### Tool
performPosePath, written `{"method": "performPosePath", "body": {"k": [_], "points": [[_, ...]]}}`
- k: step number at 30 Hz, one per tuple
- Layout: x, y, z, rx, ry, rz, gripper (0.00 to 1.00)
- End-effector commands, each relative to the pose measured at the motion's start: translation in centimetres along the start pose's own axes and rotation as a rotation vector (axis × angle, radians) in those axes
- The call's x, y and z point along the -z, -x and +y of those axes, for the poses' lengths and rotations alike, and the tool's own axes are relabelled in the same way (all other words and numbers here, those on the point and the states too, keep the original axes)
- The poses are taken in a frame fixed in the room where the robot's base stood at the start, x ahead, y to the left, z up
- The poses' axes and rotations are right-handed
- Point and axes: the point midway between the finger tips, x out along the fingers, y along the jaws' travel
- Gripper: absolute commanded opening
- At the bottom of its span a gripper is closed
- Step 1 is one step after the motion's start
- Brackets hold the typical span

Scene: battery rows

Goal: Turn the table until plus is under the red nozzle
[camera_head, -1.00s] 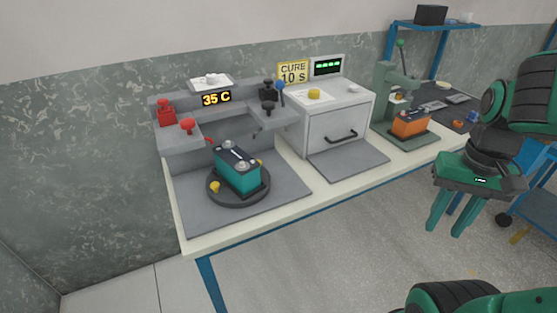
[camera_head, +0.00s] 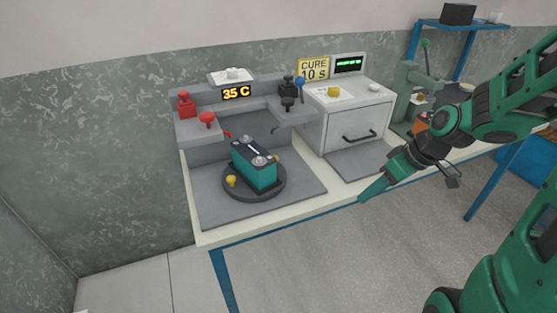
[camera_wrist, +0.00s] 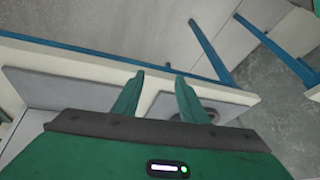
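A round dark turntable (camera_head: 250,197) stands on a grey plate, with small yellow knobs (camera_head: 231,181) at its rim. A teal battery with a black top (camera_head: 254,174) sits upright on it. Two pale round terminals show on its top; plus and minus marks are too small to read. The red nozzle (camera_head: 207,120) hangs from the station's left arm, behind and left of the battery; neither terminal appears directly below it. My gripper (camera_head: 364,199) is right of the turntable, at the bench's front edge, touching nothing visible. In the wrist view its fingers (camera_wrist: 160,76) are apart and empty.
A black nozzle (camera_head: 288,102) hangs from the station's right arm. A grey cure box (camera_head: 352,118) stands to the right, with a flat plate before it. A press (camera_head: 405,92) is farther right. The bench's front left is clear.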

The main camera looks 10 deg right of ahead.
Motion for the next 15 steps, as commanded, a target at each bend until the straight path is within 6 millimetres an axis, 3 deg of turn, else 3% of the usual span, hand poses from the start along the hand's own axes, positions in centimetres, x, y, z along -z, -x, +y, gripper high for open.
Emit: {"method": "performPosePath", "body": {"k": [1,6,12,15], "points": [[1.5,-1.6,-0.6,0.042,0.062,0.046,0.39],[7.5,-5.3,-3.0,0.151,0.263,0.273,0.39],[13.3,-6.8,-4.8,0.202,0.379,0.543,0.39],[15.2,-6.9,-5.1,0.203,0.397,0.638,0.39]]}}
